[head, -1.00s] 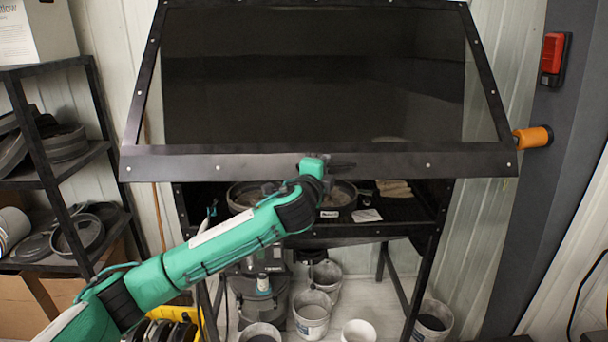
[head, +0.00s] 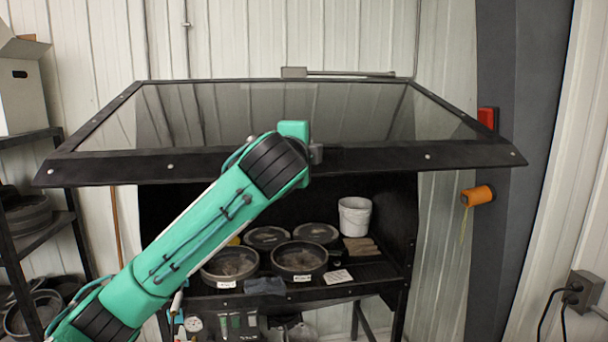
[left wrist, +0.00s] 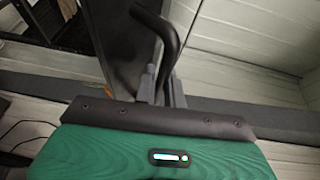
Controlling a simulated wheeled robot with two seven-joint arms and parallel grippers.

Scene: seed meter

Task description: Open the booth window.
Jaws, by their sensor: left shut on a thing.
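The booth window (head: 280,112), a tinted pane in a black bolted frame, is tilted up and stands well open above the booth. My left gripper (head: 316,153) is at the middle of the frame's lower front edge, mostly hidden behind my green wrist. In the left wrist view, a curved black handle (left wrist: 163,30) rises from between the fingers of my left gripper (left wrist: 160,88), which is shut on it. My right gripper is in neither view.
Inside the booth (head: 385,225) are several round pans, a white bucket (head: 355,216) and a brown cloth (head: 361,246). A black shelf (head: 62,230) stands at the left. An orange roll (head: 478,196) hangs on the right, below a red box (head: 487,118).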

